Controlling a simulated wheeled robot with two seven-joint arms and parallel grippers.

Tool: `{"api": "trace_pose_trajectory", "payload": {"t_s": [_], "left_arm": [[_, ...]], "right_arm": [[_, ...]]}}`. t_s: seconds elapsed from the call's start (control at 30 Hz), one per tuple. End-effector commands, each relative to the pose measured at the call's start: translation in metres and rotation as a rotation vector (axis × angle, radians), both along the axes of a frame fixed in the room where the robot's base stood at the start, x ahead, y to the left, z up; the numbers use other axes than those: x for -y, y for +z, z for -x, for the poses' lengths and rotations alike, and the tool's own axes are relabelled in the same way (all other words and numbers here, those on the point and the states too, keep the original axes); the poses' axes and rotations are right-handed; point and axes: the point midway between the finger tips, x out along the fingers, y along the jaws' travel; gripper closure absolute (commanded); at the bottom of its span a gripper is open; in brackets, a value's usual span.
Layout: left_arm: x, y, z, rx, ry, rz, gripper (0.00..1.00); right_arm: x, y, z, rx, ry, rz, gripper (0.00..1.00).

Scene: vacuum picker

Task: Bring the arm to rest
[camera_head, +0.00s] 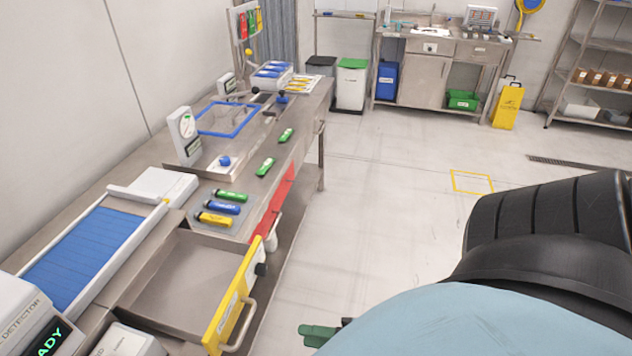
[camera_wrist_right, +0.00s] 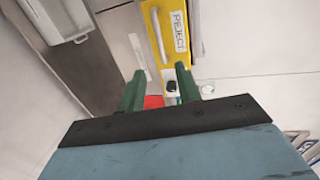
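My right arm (camera_head: 545,225) comes in at the lower right of the head view. My right gripper (camera_head: 318,335) shows there only as green fingertips at the bottom edge, over the floor just right of the yellow-fronted drawer. In the right wrist view the two green fingers of the right gripper (camera_wrist_right: 160,84) stand apart with nothing held between them. Beyond them is the yellow drawer front (camera_wrist_right: 172,35) labelled REJECT, with a pale bar handle. In the head view this drawer (camera_head: 235,290) is pulled out and its tray looks empty. My left gripper is not in view.
The steel bench (camera_head: 225,165) runs along the left, with a blue conveyor (camera_head: 85,250) and green, blue and yellow sticks (camera_head: 220,208). The drawer handle (camera_head: 245,325) juts into the aisle. The floor (camera_head: 390,200) in the middle is clear. A yellow sign (camera_head: 508,105) stands farther back.

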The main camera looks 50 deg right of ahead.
Motion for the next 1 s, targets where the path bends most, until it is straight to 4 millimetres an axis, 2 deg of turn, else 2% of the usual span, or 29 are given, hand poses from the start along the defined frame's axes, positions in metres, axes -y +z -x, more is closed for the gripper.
{"api": "trace_pose_trajectory", "payload": {"t_s": [0.57,0.67,0.77,0.87,1.0], "left_arm": [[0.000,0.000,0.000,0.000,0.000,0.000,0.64],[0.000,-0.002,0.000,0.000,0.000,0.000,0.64],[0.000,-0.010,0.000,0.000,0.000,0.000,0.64],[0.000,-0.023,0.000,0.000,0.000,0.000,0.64],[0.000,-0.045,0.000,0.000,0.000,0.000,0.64]], "right_arm": [[0.001,0.000,0.001,0.000,0.000,0.000,0.66],[0.003,-0.008,0.000,-0.002,-0.001,0.028,0.66],[0.012,-0.042,0.000,-0.021,-0.006,0.143,0.66],[0.027,-0.103,0.004,-0.064,0.005,0.355,0.66],[0.048,-0.208,0.024,-0.185,0.088,0.711,0.66]]}}
